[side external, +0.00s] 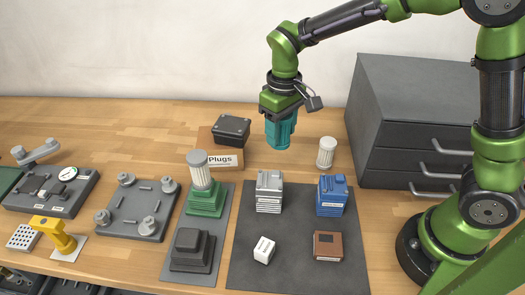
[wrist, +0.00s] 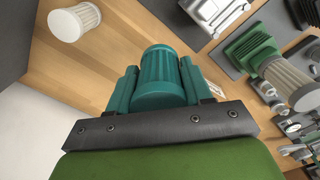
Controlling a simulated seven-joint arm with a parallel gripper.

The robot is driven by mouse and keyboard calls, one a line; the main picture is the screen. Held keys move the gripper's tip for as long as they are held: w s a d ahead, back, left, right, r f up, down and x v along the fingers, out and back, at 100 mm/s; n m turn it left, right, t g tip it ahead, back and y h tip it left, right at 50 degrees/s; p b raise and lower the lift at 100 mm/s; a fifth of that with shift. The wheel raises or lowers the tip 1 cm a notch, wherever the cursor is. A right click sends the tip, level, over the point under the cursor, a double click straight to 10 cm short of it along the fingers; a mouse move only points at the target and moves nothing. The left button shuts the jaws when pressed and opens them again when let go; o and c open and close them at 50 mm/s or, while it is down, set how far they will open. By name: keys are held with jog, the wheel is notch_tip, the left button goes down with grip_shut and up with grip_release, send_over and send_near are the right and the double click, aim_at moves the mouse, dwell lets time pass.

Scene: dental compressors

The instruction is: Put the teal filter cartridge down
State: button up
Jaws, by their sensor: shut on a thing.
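The teal filter cartridge (side external: 281,132) is a ribbed cylinder held in the air above the wooden bench. My gripper (side external: 280,112) is shut on it, with one finger on each side. In the wrist view the cartridge (wrist: 160,78) sits between the teal fingers of my gripper (wrist: 157,88). Its lower end appears clear of any surface. Part of its body is hidden by the fingers and gripper plate.
A white filter cartridge (side external: 326,152) stands on the bench to the right. Behind it is a grey drawer cabinet (side external: 415,120). A box labelled Plugs (side external: 226,158) stands left. A dark mat (side external: 290,225) in front bears grey, blue, white and brown blocks.

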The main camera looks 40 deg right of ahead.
jog(key=shift+s+a+f+m, duration=0.1)
jog(key=shift+s+a+m, duration=0.15)
jog(key=shift+s+m, duration=0.1)
jog(key=shift+d+f, duration=0.1)
jog(key=shift+f, duration=0.15)
jog(key=shift+m, duration=0.25)
notch_tip(320, 180, down, 10)
jog(key=shift+r, duration=0.15)
jog(key=shift+f, duration=0.4)
jog(key=o, duration=1)
jog(key=shift+o, duration=0.2)
